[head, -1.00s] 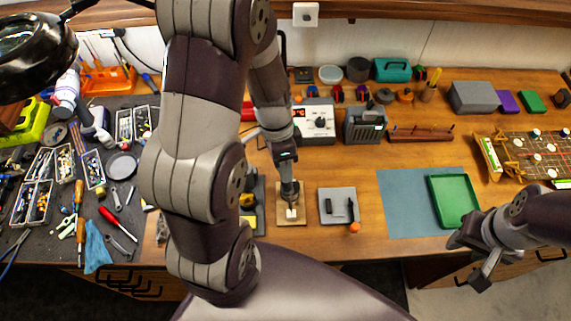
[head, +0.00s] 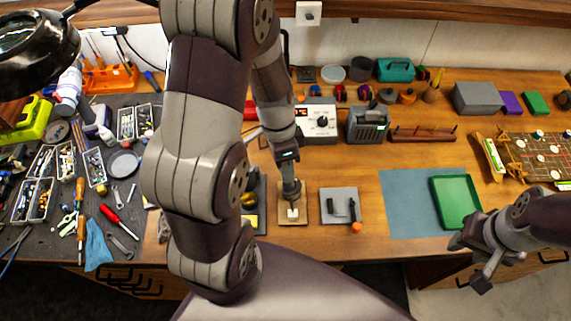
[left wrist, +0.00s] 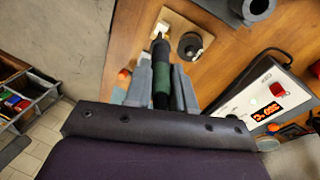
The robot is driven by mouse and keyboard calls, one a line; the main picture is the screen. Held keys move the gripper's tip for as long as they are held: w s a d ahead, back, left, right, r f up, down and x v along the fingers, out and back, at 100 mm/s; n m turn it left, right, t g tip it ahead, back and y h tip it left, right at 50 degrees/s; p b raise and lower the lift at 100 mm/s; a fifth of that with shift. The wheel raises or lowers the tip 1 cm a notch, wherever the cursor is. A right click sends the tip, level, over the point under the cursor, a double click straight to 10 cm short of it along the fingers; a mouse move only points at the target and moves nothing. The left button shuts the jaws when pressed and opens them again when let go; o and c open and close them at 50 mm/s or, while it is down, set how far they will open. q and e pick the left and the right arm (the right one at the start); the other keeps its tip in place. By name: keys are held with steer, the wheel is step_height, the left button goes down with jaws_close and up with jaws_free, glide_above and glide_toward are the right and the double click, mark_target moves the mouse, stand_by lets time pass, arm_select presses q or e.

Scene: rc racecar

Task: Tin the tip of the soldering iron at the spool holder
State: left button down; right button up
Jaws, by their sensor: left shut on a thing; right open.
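My left gripper (head: 291,190) is over a small wooden base (head: 293,220) near the front of the bench. In the left wrist view my left gripper (left wrist: 160,85) is shut around the soldering iron (left wrist: 161,60), which has a dark green and black handle. The iron's front end points at a white block (left wrist: 163,23) on the wooden base (left wrist: 203,38). Whether the tip touches anything there is too small to tell. A dark round spool-like piece (left wrist: 190,46) stands on the base beside the iron. My right gripper (head: 467,262) is open and empty off the bench's front edge.
The soldering station (head: 317,122) with a lit red display stands behind the base. A grey plate (head: 331,211) with black parts lies to its right. A blue mat (head: 402,205) and green tray (head: 455,203) lie further right. Tools crowd the dark mat at left.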

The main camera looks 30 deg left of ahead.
arm_select(q)
steer(key=shift+f+b, duration=0.45)
steer(key=shift+b, duration=0.05)
stand_by(3.4)
steer(key=shift+r, duration=0.1)
stand_by(0.4)
steer(key=p+v, duration=0.1)
steer(key=v, duration=0.1)
steer(key=p+v, duration=0.2)
steer(key=d+p+v, duration=0.1)
steer(key=p+v, duration=0.1)
steer(key=shift+s+r, duration=0.1)
steer(key=shift+s, duration=0.25)
